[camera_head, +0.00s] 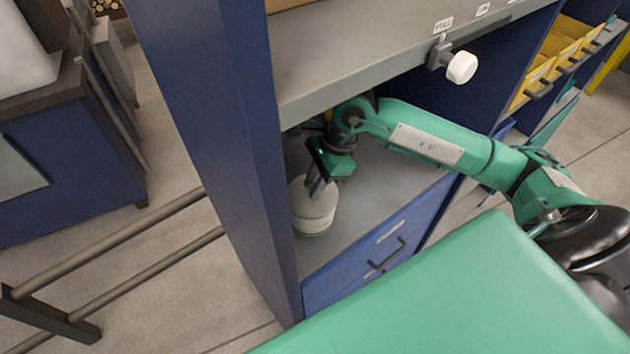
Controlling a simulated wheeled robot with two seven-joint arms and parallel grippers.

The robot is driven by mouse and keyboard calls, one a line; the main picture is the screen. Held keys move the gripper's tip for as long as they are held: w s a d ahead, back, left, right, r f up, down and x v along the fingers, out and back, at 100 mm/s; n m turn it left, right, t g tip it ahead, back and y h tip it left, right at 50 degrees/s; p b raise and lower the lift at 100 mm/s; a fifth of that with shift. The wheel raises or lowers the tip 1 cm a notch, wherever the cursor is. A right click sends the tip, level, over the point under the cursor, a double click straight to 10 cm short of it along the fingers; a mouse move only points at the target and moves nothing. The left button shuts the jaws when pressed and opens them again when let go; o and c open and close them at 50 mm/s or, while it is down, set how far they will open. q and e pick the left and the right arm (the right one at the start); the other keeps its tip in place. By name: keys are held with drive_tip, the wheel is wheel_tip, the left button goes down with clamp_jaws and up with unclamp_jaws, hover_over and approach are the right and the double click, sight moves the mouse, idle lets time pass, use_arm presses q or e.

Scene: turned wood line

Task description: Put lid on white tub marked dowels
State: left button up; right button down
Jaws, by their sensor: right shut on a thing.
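A white round tub (314,217) stands upright on the grey shelf inside the blue cabinet, close to its left side panel. A pale lid (300,190) shows at the top of the tub. I cannot tell whether the lid is fully seated. My right gripper (318,190) reaches in from the right and points down at the top of the tub, shut on the lid. Any marking on the tub is too small to read. My left gripper is not in view.
The blue side panel (215,150) rises just left of the tub. A grey upper shelf (360,50) overhangs my right arm, with a white knob (461,67) at its front. A blue drawer (375,260) lies below. The shelf right of the tub is clear.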

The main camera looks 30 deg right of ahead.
drive_tip(key=shift+f, duration=0.25)
drive_tip(key=c, duration=0.7)
unclamp_jaws()
drive_tip(key=shift+f, duration=0.15)
drive_tip(key=shift+d, duration=0.1)
drive_tip(key=shift+a+r+p, duration=0.2)
drive_tip(key=shift+r+p, duration=0.05)
drive_tip(key=shift+r, duration=0.45)
drive_tip(key=shift+a+r+p, duration=0.15)
drive_tip(key=shift+r+p, duration=0.05)
drive_tip(key=shift+r, duration=0.45)
drive_tip(key=shift+r+p, duration=1.1)
drive_tip(key=shift+r, duration=1.4)
